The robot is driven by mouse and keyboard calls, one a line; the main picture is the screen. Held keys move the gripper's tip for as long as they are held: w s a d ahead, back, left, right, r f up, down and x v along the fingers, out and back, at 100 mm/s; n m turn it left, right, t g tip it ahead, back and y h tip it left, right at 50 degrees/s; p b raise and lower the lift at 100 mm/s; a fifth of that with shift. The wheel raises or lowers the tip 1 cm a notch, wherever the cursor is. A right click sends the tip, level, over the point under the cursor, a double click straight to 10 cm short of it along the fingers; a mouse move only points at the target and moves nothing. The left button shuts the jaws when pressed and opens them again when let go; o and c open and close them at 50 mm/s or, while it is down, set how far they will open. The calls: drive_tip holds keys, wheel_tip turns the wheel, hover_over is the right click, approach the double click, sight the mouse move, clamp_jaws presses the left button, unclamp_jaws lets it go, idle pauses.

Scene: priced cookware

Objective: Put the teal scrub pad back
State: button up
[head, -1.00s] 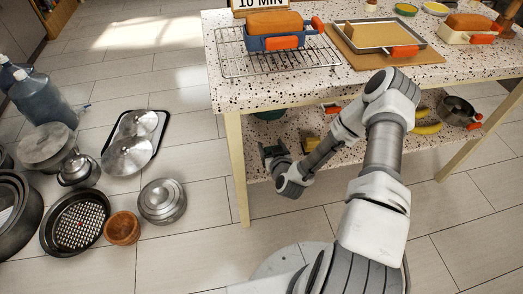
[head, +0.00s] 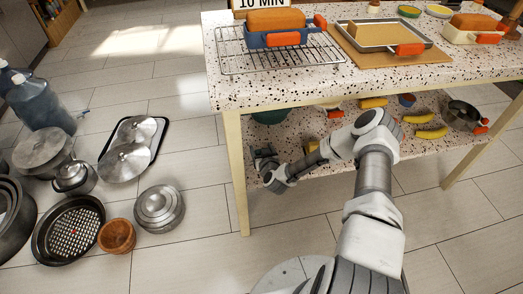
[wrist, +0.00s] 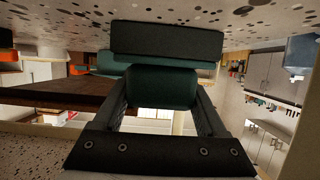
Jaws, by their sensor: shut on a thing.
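My gripper (head: 264,158) is at the left end of the lower shelf, near the left front table leg. In the wrist view, my gripper (wrist: 162,98) is shut on the teal scrub pad (wrist: 162,88), a dark teal block between the two fingers with a wider, darker slab at its far end. The pad shows only as a small dark shape at the fingers in the head view. I cannot tell there whether it touches the shelf.
The speckled tabletop (head: 290,92) is above. Pans and pots, including a lidded pot (head: 159,207), stand on the floor at left.

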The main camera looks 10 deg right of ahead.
drive_tip(key=shift+f, duration=0.15)
drive_tip(key=o, duration=1.4)
drive_tip(key=shift+o, duration=0.2)
drive_tip(key=shift+s+r, duration=0.15)
drive_tip(key=shift+r, duration=0.2)
drive_tip(key=p+v, duration=0.4)
drive_tip(key=v, duration=0.7)
drive_tip(key=shift+s+r, duration=0.15)
drive_tip(key=shift+s, duration=0.2)
drive_tip(key=shift+s, duration=0.1)
